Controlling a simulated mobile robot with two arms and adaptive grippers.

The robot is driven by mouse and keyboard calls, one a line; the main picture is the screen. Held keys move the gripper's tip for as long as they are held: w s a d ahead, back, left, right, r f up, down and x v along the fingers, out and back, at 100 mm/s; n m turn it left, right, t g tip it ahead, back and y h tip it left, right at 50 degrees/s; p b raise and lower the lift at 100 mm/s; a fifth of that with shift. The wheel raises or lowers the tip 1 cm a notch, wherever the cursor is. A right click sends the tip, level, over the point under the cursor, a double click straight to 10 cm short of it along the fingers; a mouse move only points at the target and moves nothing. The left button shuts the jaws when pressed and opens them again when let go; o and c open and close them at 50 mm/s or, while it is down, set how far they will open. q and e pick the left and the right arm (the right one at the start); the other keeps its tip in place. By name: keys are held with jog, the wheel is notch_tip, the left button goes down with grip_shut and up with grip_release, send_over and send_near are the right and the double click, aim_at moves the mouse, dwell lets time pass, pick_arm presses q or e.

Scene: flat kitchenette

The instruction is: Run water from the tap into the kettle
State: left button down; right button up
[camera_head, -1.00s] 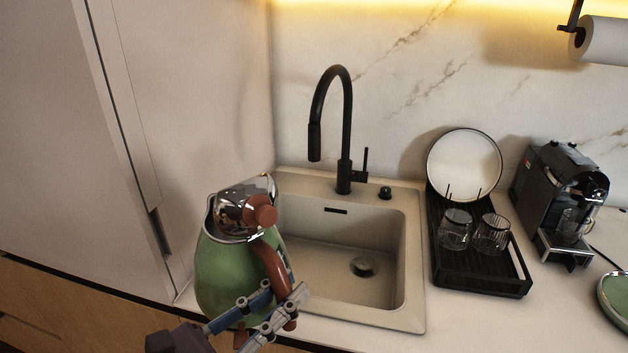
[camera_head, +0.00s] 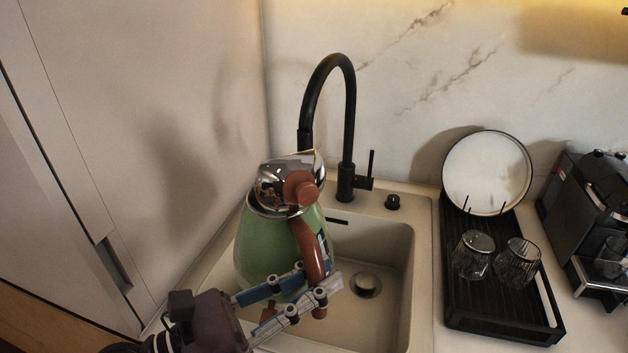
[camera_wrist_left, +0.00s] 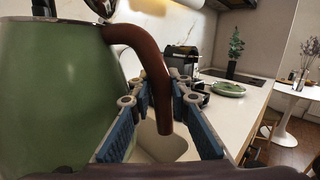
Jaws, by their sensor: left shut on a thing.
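The green kettle (camera_head: 262,250) has a shiny metal top and a brown knob, and hangs at the left part of the sink (camera_head: 425,260). Its lid (camera_head: 275,183) looks tilted; the opening cannot be made out. My left gripper (camera_head: 315,285) is shut on the brown handle (camera_head: 312,250); the handle also shows between its fingers in the left wrist view (camera_wrist_left: 152,75). The black tap (camera_head: 349,110) arches behind the kettle, and its spout end is partly hidden by the kettle top. The tap's lever (camera_head: 371,165) stands upright. No water stream is visible. My right gripper is out of view.
A black drying rack (camera_head: 490,300) with two glasses and a round plate (camera_head: 487,172) stands right of the sink. A coffee machine (camera_head: 590,215) is at the far right. A tall cabinet (camera_head: 150,130) closes off the left side.

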pick_arm(q)
jog(key=shift+w+r, duration=0.2)
jog(key=shift+r, duration=0.05)
jog(key=shift+d+f, duration=0.1)
jog(key=f, duration=0.3)
jog(key=shift+s, duration=0.2)
jog(key=shift+w+f, duration=0.1)
jog(key=shift+f, duration=1.1)
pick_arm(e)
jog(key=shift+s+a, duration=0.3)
pick_arm(q)
jog(key=shift+f, duration=0.1)
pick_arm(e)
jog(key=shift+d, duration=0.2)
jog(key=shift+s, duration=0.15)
